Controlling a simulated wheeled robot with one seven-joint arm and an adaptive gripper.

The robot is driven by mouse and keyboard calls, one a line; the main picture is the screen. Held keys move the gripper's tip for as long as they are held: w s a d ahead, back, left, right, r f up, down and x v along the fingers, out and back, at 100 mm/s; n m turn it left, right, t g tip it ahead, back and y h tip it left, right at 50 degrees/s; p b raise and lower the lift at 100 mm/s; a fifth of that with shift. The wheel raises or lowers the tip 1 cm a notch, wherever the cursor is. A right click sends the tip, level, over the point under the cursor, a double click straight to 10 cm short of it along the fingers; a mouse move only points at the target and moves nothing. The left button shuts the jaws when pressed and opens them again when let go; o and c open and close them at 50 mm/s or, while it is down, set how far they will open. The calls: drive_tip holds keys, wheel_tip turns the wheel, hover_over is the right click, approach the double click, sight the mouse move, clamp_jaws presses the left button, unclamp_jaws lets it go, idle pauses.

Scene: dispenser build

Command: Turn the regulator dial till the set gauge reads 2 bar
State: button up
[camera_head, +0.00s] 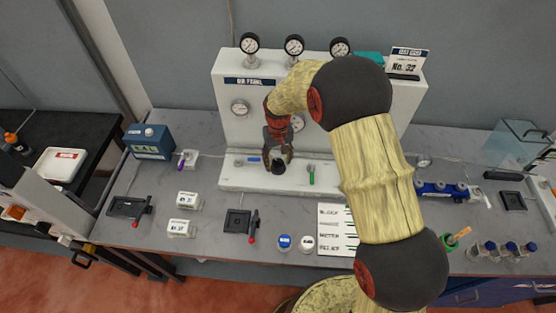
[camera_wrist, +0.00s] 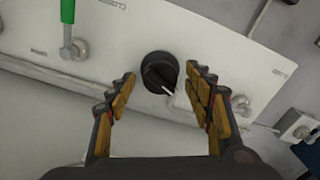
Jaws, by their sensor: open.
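The regulator dial is a round black knob (camera_wrist: 160,72) with a white pointer mark, on the white panel base. In the head view the black knob (camera_head: 279,167) shows just below my gripper (camera_head: 278,153). In the wrist view my open gripper (camera_wrist: 162,80) has one finger on each side of the knob. I cannot tell if the fingers touch it.
Three gauges, the middle one (camera_head: 294,45) among them, top the panel (camera_head: 330,177). A green-handled valve (camera_head: 311,175) stands right of the knob. A blue box (camera_head: 148,141) is at left. A printed card (camera_head: 337,230) and small canisters lie in front.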

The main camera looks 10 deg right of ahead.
sight(278, 161)
wheel_tip(278, 161, up, 12)
idle(0.5)
drive_tip(key=shift+f, duration=0.1)
drive_tip(key=s+d+r+t+b, duration=0.2)
drive_tip(key=s+d+r+b, duration=0.1)
drive_tip(key=s, duration=0.7)
drive_tip(key=s+d+r+m+t+b, duration=0.1)
drive_tip(key=s+d+r+b, duration=0.2)
drive_tip(key=s, duration=0.7)
drive_tip(key=s+d+r+m+t+b, duration=0.1)
drive_tip(key=s+d+r+t+b, duration=0.1)
drive_tip(key=s+d, duration=0.4)
drive_tip(key=s+r+b, duration=0.1)
drive_tip(key=s+b, duration=0.1)
drive_tip(key=s, duration=0.3)
drive_tip(key=shift+r+t, duration=0.2)
drive_tip(key=shift+t, duration=0.1)
